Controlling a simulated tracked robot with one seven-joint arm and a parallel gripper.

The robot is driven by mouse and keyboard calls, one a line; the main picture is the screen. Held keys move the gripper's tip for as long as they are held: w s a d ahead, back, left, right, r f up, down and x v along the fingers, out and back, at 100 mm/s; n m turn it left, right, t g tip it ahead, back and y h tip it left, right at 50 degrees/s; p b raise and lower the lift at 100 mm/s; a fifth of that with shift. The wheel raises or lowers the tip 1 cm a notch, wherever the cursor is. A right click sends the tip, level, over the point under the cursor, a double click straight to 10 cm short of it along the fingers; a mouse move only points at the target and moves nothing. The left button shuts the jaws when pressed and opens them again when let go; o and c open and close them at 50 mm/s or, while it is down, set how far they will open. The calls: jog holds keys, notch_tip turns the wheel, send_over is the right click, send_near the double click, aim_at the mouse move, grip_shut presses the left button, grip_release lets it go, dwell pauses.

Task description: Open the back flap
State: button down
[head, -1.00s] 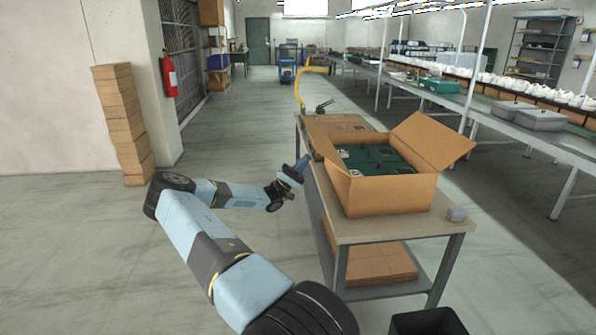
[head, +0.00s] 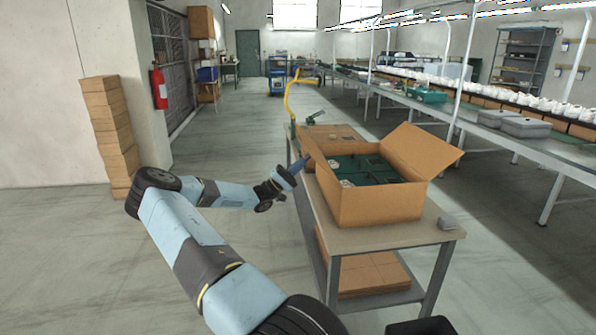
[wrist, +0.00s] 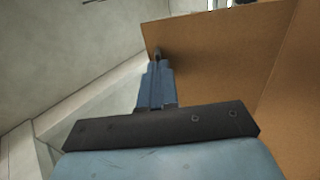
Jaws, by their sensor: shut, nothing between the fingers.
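An open cardboard box (head: 376,206) stands on the workbench in the head view. Its right flap (head: 421,150) leans outward to the right. A narrow flap (head: 311,149) rises at its left side. Which flap is the back one, and how it lies, I cannot tell for sure. Inside are dark green pieces (head: 378,168). My gripper (head: 303,161) is at the left side of the box, close to the left flap. In the wrist view, my gripper (wrist: 157,56) is shut and empty, its tip in front of a brown cardboard panel (wrist: 215,60); contact is unclear.
Stacked boxes (head: 110,135) stand left. Floor left of the bench is clear.

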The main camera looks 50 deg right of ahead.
aim_at(310, 152)
jog(key=shift+t+y, duration=0.8)
jog(key=shift+y, duration=0.1)
jog(key=r, duration=0.1)
jog(key=s+d+r, duration=0.1)
jog(key=r, duration=0.1)
jog(key=shift+s+d+r, duration=0.15)
jog(key=shift+s+d, duration=0.1)
jog(key=shift+d, duration=0.1)
jog(key=shift+s+d+r+t+y, duration=0.5)
jog(key=shift+d+r+y, duration=0.15)
jog(key=shift+r, duration=0.1)
jog(key=v, duration=1.4)
jog(key=shift+f, duration=0.2)
